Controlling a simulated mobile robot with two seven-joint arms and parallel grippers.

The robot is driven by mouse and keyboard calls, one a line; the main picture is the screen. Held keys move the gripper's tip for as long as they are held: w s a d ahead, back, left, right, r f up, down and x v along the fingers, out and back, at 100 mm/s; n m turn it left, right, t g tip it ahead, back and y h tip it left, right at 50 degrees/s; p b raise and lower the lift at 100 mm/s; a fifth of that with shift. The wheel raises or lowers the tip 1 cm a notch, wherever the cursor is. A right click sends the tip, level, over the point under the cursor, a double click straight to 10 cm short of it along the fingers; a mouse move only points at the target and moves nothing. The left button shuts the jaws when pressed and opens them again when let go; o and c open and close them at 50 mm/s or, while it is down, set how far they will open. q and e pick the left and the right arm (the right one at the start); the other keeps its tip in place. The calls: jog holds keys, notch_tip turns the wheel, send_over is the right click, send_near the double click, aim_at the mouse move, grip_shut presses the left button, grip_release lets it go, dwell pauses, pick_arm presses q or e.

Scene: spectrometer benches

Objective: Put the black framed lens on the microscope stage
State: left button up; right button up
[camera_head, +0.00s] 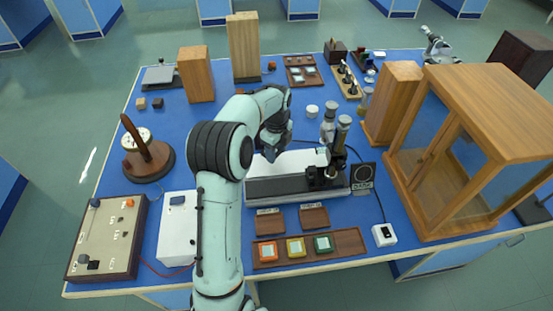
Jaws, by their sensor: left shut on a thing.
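My left arm reaches up from the bottom edge and bends over the middle of the bench. Its gripper (269,153) is low at the left end of a grey and white optical bench (262,187). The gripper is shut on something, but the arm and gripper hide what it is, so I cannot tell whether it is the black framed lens. A small grey device that looks like the microscope (436,46) stands at the back right; its stage is too small to make out. My right gripper is not in view.
A large wooden glass-sided case (505,115) and a wooden block (393,100) stand on the right. Bottles (328,122) stand behind the optical bench. A tray (350,243) with coloured squares lies in front. A control box (107,238) is front left.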

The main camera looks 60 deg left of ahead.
aim_at(277, 154)
pick_arm(q)
notch_tip(277, 154, down, 4)
jog(key=shift+f, duration=0.1)
jog(key=shift+f, duration=0.15)
jog(key=o, duration=1)
jog(key=shift+o, duration=0.2)
notch_tip(277, 154, up, 12)
jog(key=shift+r+p, duration=0.25)
jog(key=shift+p, duration=0.3)
